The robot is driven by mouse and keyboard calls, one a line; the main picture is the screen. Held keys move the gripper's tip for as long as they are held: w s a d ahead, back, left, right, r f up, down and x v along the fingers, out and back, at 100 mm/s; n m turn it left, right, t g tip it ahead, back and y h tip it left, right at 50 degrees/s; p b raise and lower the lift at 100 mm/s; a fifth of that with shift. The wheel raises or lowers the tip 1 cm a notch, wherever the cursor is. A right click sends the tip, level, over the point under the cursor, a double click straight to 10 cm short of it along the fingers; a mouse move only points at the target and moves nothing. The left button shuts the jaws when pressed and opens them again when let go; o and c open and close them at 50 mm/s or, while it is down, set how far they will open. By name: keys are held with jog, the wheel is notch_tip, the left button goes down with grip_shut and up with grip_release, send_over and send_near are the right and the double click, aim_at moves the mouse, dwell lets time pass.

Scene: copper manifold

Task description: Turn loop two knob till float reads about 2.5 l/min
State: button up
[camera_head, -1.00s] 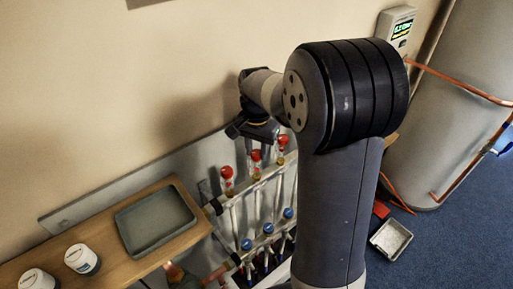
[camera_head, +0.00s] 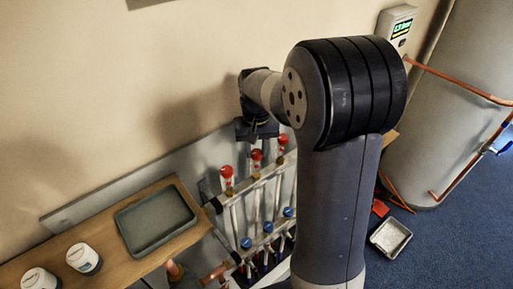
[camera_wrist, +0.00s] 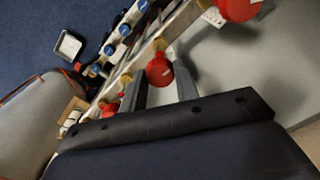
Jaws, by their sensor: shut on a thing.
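The manifold shows three red knobs on top of its clear float gauges in the head view. The middle red knob, loop two's by position (camera_head: 256,155), is just below my gripper (camera_head: 257,132). In the wrist view the middle red knob (camera_wrist: 159,70) sits between the two fingers of my gripper (camera_wrist: 160,80), which is shut on it. The left red knob (camera_head: 227,172) and right red knob (camera_head: 283,140) stand free on either side. The float levels are too small to read.
Blue-capped valves (camera_head: 268,228) line the lower bar. A wooden shelf (camera_head: 110,235) with a grey tray (camera_head: 122,222) and white-lidded jars (camera_head: 82,258) is at left. A tank (camera_head: 440,130) and small tray (camera_head: 378,243) are at right.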

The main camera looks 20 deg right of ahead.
aim_at(257, 152)
jog(key=shift+r, duration=0.1)
jog(key=o, duration=1)
jog(key=shift+c, duration=0.2)
notch_tip(257, 152, up, 11)
jog(key=shift+b, duration=0.4)
notch_tip(257, 152, down, 11)
jog(key=shift+r+p, duration=0.1)
jog(key=shift+p, duration=0.35)
jog(key=shift+f, duration=0.25)
jog(key=shift+m, duration=0.3)
